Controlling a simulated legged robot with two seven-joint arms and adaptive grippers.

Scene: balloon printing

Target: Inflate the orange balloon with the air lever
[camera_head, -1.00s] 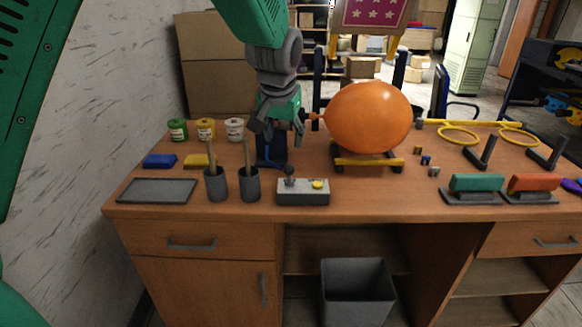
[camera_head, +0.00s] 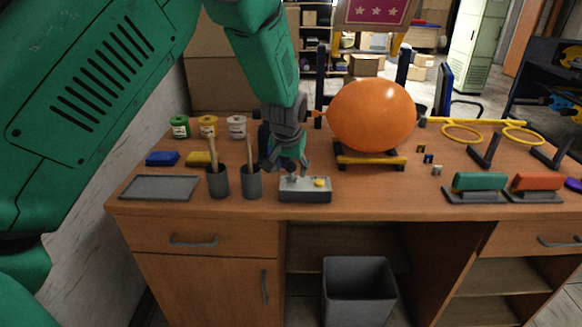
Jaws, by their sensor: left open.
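The orange balloon (camera_head: 371,115) is large and round. It lies sideways above a stand with a yellow front bar (camera_head: 371,160), its neck pointing left. A grey control box (camera_head: 305,194) with a yellow button (camera_head: 319,183) sits near the table's front edge. The air lever (camera_head: 291,168) rises from the box's left part and is partly hidden by my gripper. My left gripper (camera_head: 285,166) is open, pointing down at the lever. I cannot tell whether its fingers touch the lever. My right gripper is not in view.
Two brush cups (camera_head: 251,184) stand just left of the box, with a grey tray (camera_head: 158,188) further left. Paint jars (camera_head: 208,127) stand behind. Green (camera_head: 477,182) and red (camera_head: 537,182) stamps are at the right. The table right of the box is clear up to the stamps.

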